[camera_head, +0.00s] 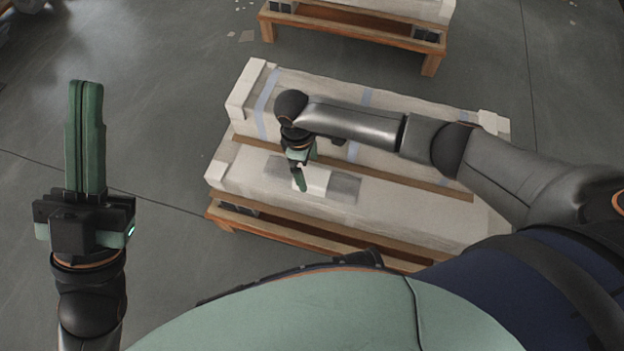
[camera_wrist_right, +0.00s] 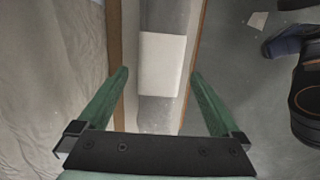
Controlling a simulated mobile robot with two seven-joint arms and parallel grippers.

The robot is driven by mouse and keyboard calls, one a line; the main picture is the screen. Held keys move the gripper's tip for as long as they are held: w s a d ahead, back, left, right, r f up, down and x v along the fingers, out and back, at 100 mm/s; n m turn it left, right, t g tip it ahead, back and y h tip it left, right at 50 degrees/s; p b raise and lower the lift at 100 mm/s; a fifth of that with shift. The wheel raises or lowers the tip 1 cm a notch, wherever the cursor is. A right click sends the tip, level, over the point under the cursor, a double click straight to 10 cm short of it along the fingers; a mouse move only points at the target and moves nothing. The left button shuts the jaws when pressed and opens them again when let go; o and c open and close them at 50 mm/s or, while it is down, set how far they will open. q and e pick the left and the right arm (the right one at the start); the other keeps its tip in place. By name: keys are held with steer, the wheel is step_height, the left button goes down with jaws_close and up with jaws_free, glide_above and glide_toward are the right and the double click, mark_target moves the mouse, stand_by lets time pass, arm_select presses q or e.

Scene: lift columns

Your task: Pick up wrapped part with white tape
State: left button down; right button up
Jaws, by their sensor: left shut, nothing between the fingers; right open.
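A grey wrapped part (camera_head: 343,187) with a white tape band (camera_head: 318,181) across its middle lies lengthwise on the front wrapped column (camera_head: 240,180). In the right wrist view the grey part (camera_wrist_right: 158,112) and its white tape (camera_wrist_right: 162,63) show between the fingers. My right gripper (camera_wrist_right: 159,76) is open, pointing down over the part near the tape. In the head view the right gripper (camera_head: 301,184) partly covers the part. I cannot tell whether its fingers touch it. My left gripper (camera_head: 86,84) is shut and empty, raised at the left, well away from the part.
A second wrapped column (camera_head: 348,112) with bluish bands lies behind the front one, with a wooden strip (camera_head: 420,183) between them. Both rest on a wooden pallet (camera_head: 300,232). Another loaded pallet (camera_head: 350,22) stands farther back. The grey floor (camera_head: 160,130) at the left is clear.

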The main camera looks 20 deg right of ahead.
mark_target(311, 174)
steer(key=f+b, duration=0.1)
steer(key=f, duration=0.2)
steer(key=d+f+b, duration=0.1)
steer(key=shift+s+f+b, duration=0.3)
steer(key=shift+f+b, duration=0.05)
steer(key=shift+r, duration=0.1)
steer(key=shift+c, duration=0.2)
steer(key=shift+a, duration=0.1)
jaws_close()
steer(key=shift+r, duration=0.1)
